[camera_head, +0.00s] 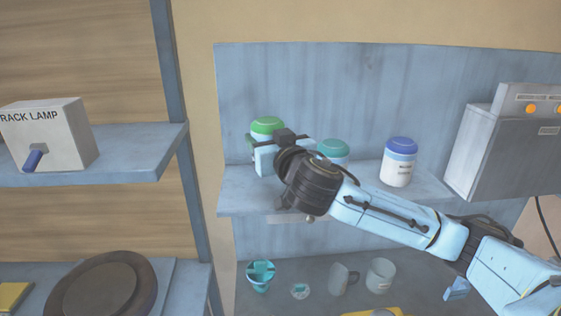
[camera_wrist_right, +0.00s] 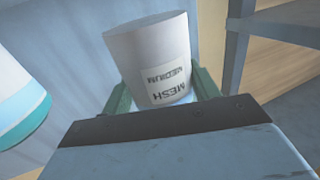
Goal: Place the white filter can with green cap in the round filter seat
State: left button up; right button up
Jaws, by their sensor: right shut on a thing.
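A white filter can with a bright green cap (camera_head: 267,126) is at the left end of the upper blue shelf in the head view, partly hidden by my right gripper. My right gripper (camera_head: 268,156) is shut on this can. In the right wrist view the can (camera_wrist_right: 150,50) appears inverted, with a "MEDIUM MESH" label, between the green fingers (camera_wrist_right: 163,98); its cap is hidden there. Whether the can touches the shelf is hard to tell. I cannot clearly identify the round filter seat. My left gripper is not in view.
A teal-capped can (camera_head: 333,150) and a blue-capped can (camera_head: 399,162) stand to the right on the shelf (camera_head: 232,203). A grey machine (camera_head: 505,150) is at far right. Below are a teal cup (camera_head: 261,277) and mugs. At left are a lamp box (camera_head: 50,130) and a dark round disc (camera_head: 100,288).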

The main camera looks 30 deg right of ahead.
notch_tip(320, 180, down, 3)
jog(key=shift+f, duration=1.1)
jog(key=o, duration=0.7)
jog(key=shift+f, duration=0.1)
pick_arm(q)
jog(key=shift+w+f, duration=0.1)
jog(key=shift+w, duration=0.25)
pick_arm(e)
jog(key=o, duration=0.4)
jog(key=shift+o, duration=0.2)
